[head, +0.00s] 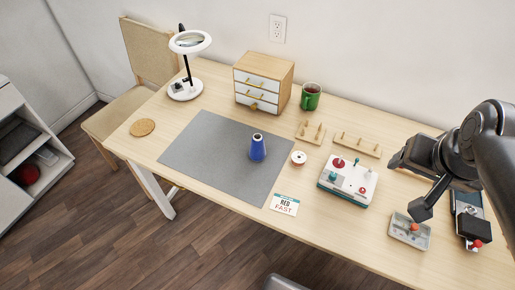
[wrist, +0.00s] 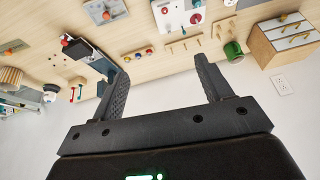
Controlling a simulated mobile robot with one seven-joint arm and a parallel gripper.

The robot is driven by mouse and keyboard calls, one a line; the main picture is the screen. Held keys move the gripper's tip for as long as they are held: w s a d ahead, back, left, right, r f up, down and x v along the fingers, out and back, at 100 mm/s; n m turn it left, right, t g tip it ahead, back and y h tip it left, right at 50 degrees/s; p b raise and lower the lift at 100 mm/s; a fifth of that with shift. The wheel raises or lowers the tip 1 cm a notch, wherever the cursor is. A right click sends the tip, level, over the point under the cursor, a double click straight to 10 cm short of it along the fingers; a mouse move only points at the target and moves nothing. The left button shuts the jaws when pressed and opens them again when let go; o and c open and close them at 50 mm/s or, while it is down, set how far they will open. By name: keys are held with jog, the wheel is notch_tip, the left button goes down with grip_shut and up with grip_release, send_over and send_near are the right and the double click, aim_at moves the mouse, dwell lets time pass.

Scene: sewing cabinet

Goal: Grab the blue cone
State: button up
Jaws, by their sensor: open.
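The blue cone (head: 257,148) stands upright on the grey mat (head: 205,160) in the middle of the table, with a dark top. My gripper (head: 420,185) is at the right side of the head view, above the table's right part and well apart from the cone. In the wrist view my gripper (wrist: 160,85) has its two fingers spread wide, with nothing between them. The cone does not show clearly in the wrist view.
Right of the cone are a white spool (head: 298,158), a control box (head: 348,180) and peg racks (head: 358,144). Behind are a small drawer cabinet (head: 263,82), a green mug (head: 311,97) and a lamp (head: 186,88). A card (head: 284,204) lies in front. The mat's left part is clear.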

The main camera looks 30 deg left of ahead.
jog(key=w+a+f+m+g, duration=0.1)
jog(key=w+a+m+g, duration=0.1)
jog(key=w+a, duration=0.8)
jog(key=m+g, duration=0.3)
send_near(258, 143)
jog(key=w, duration=0.2)
jog(key=shift+s+a+f, duration=0.1)
jog(key=shift+a+f, duration=0.1)
jog(key=shift+f, duration=1.8)
jog(key=shift+a+f, duration=0.25)
jog(key=shift+f, duration=1.8)
jog(key=shift+s+a+f, duration=0.1)
jog(key=shift+a+f, duration=0.1)
jog(key=shift+f, duration=1.8)
jog(key=c, duration=1.1)
